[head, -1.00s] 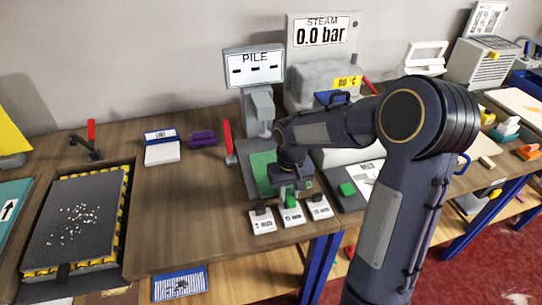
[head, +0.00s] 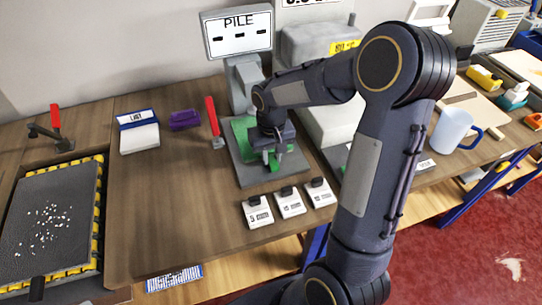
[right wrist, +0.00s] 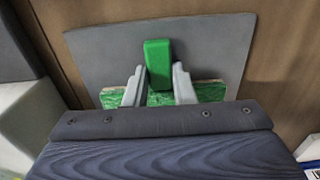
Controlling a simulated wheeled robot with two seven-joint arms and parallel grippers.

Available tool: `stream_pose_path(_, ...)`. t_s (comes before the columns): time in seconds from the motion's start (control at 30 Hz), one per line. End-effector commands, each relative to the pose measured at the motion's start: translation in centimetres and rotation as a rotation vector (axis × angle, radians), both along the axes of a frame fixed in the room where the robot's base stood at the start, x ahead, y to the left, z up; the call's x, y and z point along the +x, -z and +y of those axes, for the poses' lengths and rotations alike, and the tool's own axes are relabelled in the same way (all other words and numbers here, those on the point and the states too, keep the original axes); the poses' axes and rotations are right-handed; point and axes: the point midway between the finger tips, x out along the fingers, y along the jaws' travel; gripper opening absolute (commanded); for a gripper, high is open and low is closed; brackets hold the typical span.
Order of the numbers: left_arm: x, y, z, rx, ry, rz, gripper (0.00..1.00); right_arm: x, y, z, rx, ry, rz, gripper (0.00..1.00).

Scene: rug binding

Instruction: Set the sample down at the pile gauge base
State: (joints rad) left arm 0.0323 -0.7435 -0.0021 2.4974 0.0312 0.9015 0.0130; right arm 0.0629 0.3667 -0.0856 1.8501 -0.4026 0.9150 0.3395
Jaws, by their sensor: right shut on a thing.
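My right gripper (head: 275,163) is shut on the green sample over the grey pile gauge base (head: 277,182). In the right wrist view, the gripper (right wrist: 158,88) has its two grey fingers on either side of the sample's upright green block (right wrist: 158,62). A textured green piece with a pale edge (right wrist: 212,92) shows beneath the fingers, with the grey base (right wrist: 215,45) around it. Whether the sample touches the base, I cannot tell. The wrist hides part of the green area. The PILE display (head: 238,34) stands behind the base. My left gripper is not in view.
Several white labelled blocks with black knobs (head: 291,203) stand along the table's front edge. A red lever (head: 213,118) rises left of the base. A purple item (head: 185,119) and a white pad (head: 139,138) lie further left. A pale blue mug (head: 452,129) stands right.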

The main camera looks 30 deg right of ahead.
Motion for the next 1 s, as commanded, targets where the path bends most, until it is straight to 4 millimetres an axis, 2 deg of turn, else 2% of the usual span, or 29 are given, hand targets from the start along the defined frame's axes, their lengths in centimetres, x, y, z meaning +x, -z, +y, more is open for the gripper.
stream_pose_path(0.23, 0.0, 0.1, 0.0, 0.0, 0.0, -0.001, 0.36, 0.0, 0.2, 0.0, 0.001, 0.0, -0.001, 0.0)
stream_pose_path(0.27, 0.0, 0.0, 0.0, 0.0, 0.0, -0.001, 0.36, 0.0, 0.1, 0.0, 0.001, 0.0, -0.001, 0.26)
stream_pose_path(0.4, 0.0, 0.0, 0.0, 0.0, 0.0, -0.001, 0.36, 0.0, 0.0, 0.0, 0.001, 0.0, -0.001, 0.44)
stream_pose_path(0.77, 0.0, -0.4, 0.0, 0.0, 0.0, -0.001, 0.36, 0.1, -0.5, 0.0, 0.001, 0.0, -0.002, 0.45)
stream_pose_path(0.87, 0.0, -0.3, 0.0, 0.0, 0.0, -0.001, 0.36, 0.1, -1.6, 0.0, 0.0, 0.0, -0.005, 0.45)
stream_pose_path(1.0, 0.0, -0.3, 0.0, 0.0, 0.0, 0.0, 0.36, 0.2, -4.5, 0.0, 0.0, 0.0, -0.007, 0.45)
